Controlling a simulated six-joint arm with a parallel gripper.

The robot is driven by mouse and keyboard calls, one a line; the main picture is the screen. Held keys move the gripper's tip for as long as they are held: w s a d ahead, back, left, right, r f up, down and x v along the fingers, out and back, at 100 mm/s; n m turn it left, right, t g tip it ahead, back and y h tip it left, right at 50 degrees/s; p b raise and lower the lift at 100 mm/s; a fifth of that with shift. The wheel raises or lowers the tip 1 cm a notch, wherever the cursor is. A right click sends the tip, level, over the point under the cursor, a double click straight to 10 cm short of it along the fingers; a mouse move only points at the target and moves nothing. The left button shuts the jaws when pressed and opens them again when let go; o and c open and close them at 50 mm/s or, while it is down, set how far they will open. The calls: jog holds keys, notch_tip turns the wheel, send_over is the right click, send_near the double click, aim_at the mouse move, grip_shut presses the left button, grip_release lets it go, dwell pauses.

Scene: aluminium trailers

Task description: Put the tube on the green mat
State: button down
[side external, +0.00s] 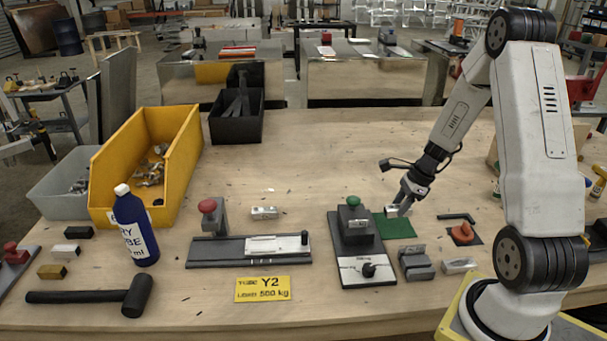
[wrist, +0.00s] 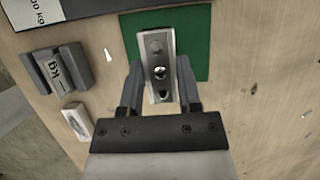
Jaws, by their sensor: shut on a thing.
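The tube (wrist: 157,62) is a short silver rectangular piece with round holes along its face. My gripper (wrist: 160,95) is shut on it, with one finger on each side. In the side view the tube (side external: 391,211) shows at the tip of my gripper (side external: 401,208), by the far part of the green mat (side external: 398,231). In the wrist view the tube lies over the mat (wrist: 195,55), with its near end reaching past the mat's edge. I cannot tell whether it touches the mat.
A dark fixture with a green knob (side external: 354,202) stands close left of the mat. A grey block (side external: 415,262), a small silver piece (side external: 460,265) and an orange item (side external: 463,234) are near it. A yellow bin (side external: 140,160) stands far left. The table behind the mat is clear.

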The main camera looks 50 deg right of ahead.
jog(key=shift+w+d+f, duration=0.1)
jog(key=shift+w+d+f, duration=0.1)
jog(key=shift+w+f, duration=0.1)
jog(key=shift+f, duration=1.65)
jog(key=shift+f, duration=0.1)
jog(key=shift+c, duration=1.5)
grip_release()
jog(key=v, duration=1.2)
